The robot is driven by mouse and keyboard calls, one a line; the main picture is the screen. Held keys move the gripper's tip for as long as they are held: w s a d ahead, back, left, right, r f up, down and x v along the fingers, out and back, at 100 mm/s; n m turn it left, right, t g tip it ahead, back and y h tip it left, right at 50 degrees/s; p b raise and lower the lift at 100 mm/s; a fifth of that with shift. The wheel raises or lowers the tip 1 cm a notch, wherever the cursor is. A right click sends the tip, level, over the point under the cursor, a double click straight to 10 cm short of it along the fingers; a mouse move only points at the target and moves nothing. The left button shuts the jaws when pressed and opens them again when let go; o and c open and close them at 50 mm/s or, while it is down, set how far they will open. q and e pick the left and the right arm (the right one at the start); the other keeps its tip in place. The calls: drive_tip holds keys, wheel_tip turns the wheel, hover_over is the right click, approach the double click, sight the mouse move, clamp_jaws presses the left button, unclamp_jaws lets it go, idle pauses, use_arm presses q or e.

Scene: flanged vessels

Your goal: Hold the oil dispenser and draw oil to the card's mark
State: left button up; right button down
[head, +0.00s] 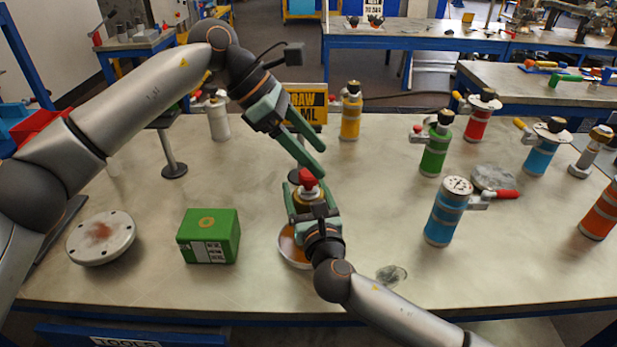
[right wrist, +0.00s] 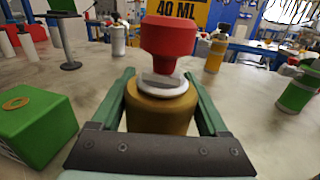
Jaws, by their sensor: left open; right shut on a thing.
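A brass-coloured dispenser with a red knob (head: 307,179) stands near the middle of the table. My right gripper (head: 309,197) is shut around its body. In the right wrist view, the brass body (right wrist: 160,112) sits between the green fingers, with a white collar and the red knob (right wrist: 168,38) above. My left gripper (head: 318,163) is open and empty, just above and behind the knob, apart from it as far as I can tell. The yellow card (head: 309,104) stands behind, partly hidden by the left gripper; it reads "40 ML" in the right wrist view (right wrist: 181,11).
A green box (head: 208,236) and a round flange plate (head: 100,238) lie to the left. A shallow dish (head: 291,250) is partly hidden by my right gripper. Blue (head: 447,212), green (head: 435,145) and yellow (head: 351,112) vessels stand around. The front table between the box and dish is clear.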

use_arm(q)
drive_tip(key=s+d+f+h, duration=0.1)
drive_tip(key=s+h, duration=0.1)
drive_tip(key=h, duration=0.1)
drive_tip(key=n+t+h, duration=0.6)
drive_tip(key=t, duration=0.2)
approach(310, 174)
drive_tip(key=shift+y, duration=0.3)
drive_tip(key=x, duration=1)
drive_tip(key=shift+w+d+f, duration=0.1)
drive_tip(key=shift+w+f, duration=0.05)
drive_tip(key=shift+w, duration=0.2)
drive_tip(key=shift+c, duration=0.3)
clamp_jaws()
